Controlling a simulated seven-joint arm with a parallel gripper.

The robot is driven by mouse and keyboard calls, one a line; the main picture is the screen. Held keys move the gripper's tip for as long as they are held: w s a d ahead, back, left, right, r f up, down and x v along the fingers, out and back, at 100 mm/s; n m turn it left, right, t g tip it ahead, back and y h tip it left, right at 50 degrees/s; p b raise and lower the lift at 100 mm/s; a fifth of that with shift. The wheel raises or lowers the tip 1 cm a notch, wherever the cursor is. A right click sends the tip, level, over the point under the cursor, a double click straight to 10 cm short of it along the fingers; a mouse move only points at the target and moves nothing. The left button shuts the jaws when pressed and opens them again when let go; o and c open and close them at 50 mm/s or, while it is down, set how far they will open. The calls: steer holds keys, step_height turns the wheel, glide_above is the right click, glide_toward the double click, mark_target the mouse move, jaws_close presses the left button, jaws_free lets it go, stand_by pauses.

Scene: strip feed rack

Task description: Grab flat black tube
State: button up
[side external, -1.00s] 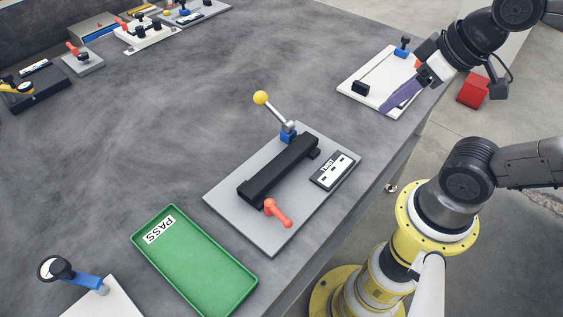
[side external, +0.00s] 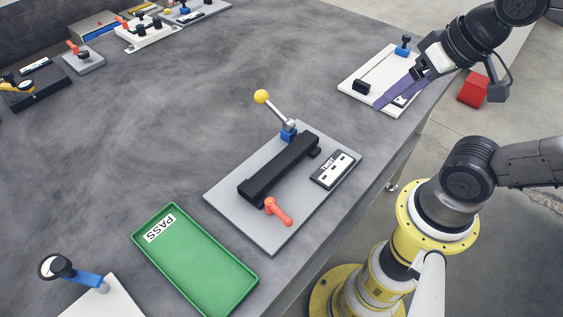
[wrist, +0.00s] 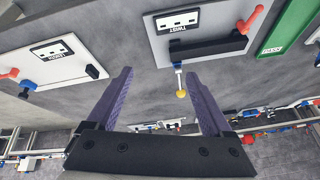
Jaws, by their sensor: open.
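A long flat black tube (side external: 278,169) lies on a grey plate (side external: 230,209) in the middle of the table. A red lever is at its near end and a yellow-knobbed lever at its far end. The tube also shows in the wrist view (wrist: 208,46), beyond my fingers. My gripper (side external: 388,103) has purple fingers and is at the upper right, over the white plate, away from the tube. In the wrist view my gripper (wrist: 160,76) is open, with nothing between the fingers.
The white plate (side external: 356,73) carries a blue knob and a small black block. A label card (side external: 332,171) sits beside the tube. A green PASS tray (side external: 195,262) lies at the lower left.

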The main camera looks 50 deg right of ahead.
steer(key=w+r+m, duration=0.3)
steer(key=m, duration=0.4)
steer(key=m+g, duration=0.6)
steer(key=m, duration=0.2)
glide_above(282, 160)
steer(key=f, duration=1.4)
steer(key=shift+w+f, duration=0.2)
steer(key=shift+f, duration=0.15)
steer(key=shift+s+f, duration=0.2)
steer(key=shift+f, duration=2.45)
steer(key=shift+c, duration=0.2)
jaws_close()
